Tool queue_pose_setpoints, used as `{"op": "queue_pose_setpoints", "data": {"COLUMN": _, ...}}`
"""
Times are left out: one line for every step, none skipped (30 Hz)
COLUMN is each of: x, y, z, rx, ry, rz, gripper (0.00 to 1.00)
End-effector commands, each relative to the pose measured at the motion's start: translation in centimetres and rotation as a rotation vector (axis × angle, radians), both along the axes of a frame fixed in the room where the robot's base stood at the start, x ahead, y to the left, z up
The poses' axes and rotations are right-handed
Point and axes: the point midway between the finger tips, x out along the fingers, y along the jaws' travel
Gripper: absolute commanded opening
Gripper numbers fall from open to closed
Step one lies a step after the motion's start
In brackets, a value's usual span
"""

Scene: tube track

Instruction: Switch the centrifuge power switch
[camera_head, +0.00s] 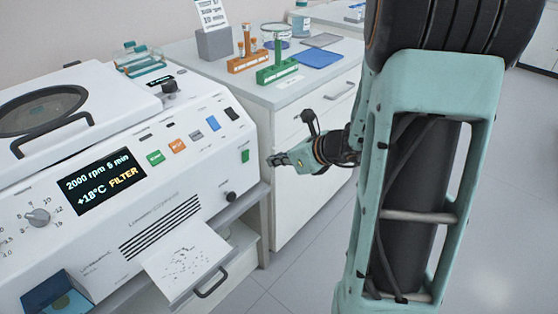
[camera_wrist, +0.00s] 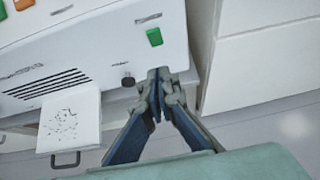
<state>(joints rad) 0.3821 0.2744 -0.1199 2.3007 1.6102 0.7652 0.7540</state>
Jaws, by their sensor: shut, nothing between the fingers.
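The white centrifuge (camera_head: 150,215) fills the left of the head view, with a lit display (camera_head: 103,187). A small green rocker switch (camera_head: 245,156) sits near the right end of its front; it also shows in the wrist view (camera_wrist: 154,37). On the upper panel are a black switch (camera_head: 231,113), a blue one (camera_head: 213,123), an orange one (camera_head: 177,146) and another green one (camera_head: 155,157). No label marks which one is power. My gripper (camera_head: 274,160) is shut and empty, its tips (camera_wrist: 158,74) a little apart from the right-hand green switch, below it in the wrist view.
A black knob (camera_head: 231,196) is left of my fingertips. A white tray with a handle (camera_head: 186,262) juts out from the centrifuge front. A white cabinet (camera_head: 310,120) stands behind at right, bearing tube racks (camera_head: 277,73). The floor (camera_head: 310,270) is clear.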

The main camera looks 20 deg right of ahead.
Motion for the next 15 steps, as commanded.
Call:
{"op": "queue_pose_setpoints", "data": {"x": 0.8, "y": 0.6, "z": -1.2, "rx": 0.0, "ry": 0.002, "rz": 0.003, "gripper": 0.0}}
{"op": "queue_pose_setpoints", "data": {"x": 1.3, "y": 0.8, "z": -1.7, "rx": -0.001, "ry": 0.002, "rz": 0.004, "gripper": 0.0}}
{"op": "queue_pose_setpoints", "data": {"x": 1.9, "y": 1.2, "z": -2.2, "rx": 0.0, "ry": 0.003, "rz": 0.004, "gripper": 0.0}}
{"op": "queue_pose_setpoints", "data": {"x": 2.3, "y": 1.5, "z": -2.6, "rx": 0.001, "ry": 0.002, "rz": 0.004, "gripper": 0.0}}
{"op": "queue_pose_setpoints", "data": {"x": 2.7, "y": 1.7, "z": -2.9, "rx": 0.001, "ry": 0.002, "rz": 0.002, "gripper": 0.0}}
{"op": "queue_pose_setpoints", "data": {"x": 3.3, "y": 2.0, "z": -3.5, "rx": 0.0, "ry": 0.002, "rz": 0.003, "gripper": 0.0}}
{"op": "queue_pose_setpoints", "data": {"x": 3.7, "y": 2.2, "z": -3.7, "rx": 0.0, "ry": 0.001, "rz": 0.002, "gripper": 0.0}}
{"op": "queue_pose_setpoints", "data": {"x": 4.1, "y": 2.5, "z": -3.8, "rx": -0.001, "ry": -0.001, "rz": 0.003, "gripper": 0.0}}
{"op": "queue_pose_setpoints", "data": {"x": 4.8, "y": 2.8, "z": -3.3, "rx": -0.001, "ry": -0.002, "rz": 0.004, "gripper": 0.0}}
{"op": "queue_pose_setpoints", "data": {"x": 5.2, "y": 3.0, "z": -3.2, "rx": -0.002, "ry": -0.003, "rz": 0.004, "gripper": 0.0}}
{"op": "queue_pose_setpoints", "data": {"x": 5.5, "y": 3.2, "z": -3.2, "rx": -0.002, "ry": -0.001, "rz": 0.003, "gripper": 0.0}}
{"op": "queue_pose_setpoints", "data": {"x": 5.9, "y": 3.5, "z": -3.1, "rx": -0.002, "ry": -0.001, "rz": 0.003, "gripper": 0.0}}
{"op": "queue_pose_setpoints", "data": {"x": 6.2, "y": 3.6, "z": -3.0, "rx": -0.002, "ry": -0.001, "rz": 0.002, "gripper": 0.0}}
{"op": "queue_pose_setpoints", "data": {"x": 6.4, "y": 3.7, "z": -3.0, "rx": -0.002, "ry": -0.001, "rz": 0.002, "gripper": 0.0}}
{"op": "queue_pose_setpoints", "data": {"x": 6.7, "y": 3.8, "z": -2.9, "rx": -0.003, "ry": -0.001, "rz": 0.001, "gripper": 0.0}}
